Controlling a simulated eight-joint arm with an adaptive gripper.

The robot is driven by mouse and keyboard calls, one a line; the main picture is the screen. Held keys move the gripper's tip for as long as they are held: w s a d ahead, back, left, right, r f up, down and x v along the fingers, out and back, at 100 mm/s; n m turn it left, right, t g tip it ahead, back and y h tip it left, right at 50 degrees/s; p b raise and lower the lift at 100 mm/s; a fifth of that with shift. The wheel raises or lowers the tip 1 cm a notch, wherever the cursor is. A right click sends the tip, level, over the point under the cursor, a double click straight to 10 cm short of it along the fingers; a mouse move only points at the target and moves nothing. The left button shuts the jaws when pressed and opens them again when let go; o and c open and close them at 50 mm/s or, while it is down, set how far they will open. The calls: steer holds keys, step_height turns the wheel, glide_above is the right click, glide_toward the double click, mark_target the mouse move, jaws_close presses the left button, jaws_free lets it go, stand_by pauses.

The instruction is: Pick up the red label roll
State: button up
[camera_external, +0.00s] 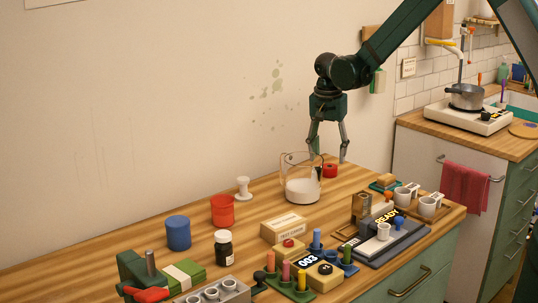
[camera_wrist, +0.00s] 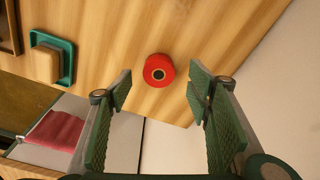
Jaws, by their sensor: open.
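The red label roll (camera_wrist: 165,70) lies on the wooden table in the wrist view, its dark centre hole facing the camera. It also shows in the external view (camera_external: 330,171), at the far end of the table just right of the glass beaker. My gripper (camera_external: 328,158) is open and empty, pointing down above the table's far end. In the wrist view its two fingers (camera_wrist: 160,92) stand left and right, with the roll between and a little beyond their tips. The roll appears apart from both fingers.
A glass beaker (camera_external: 301,188) with white contents stands close left of the roll. A green tray with a tan block (camera_wrist: 46,64) lies to the left in the wrist view. The table edge and the wall (camera_external: 150,100) are near.

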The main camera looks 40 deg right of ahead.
mark_target(330, 166)
steer(key=shift+w+d+f, duration=0.1)
steer(key=shift+d+f, duration=0.05)
steer(key=shift+f, duration=0.7)
steer(key=shift+s+d+f, duration=0.1)
steer(key=shift+d+f, duration=0.1)
steer(key=shift+f, duration=0.65)
steer(key=shift+w+d+f, duration=0.1)
steer(key=shift+d+f, duration=0.05)
steer(key=shift+f, duration=0.7)
steer(key=c, duration=1)
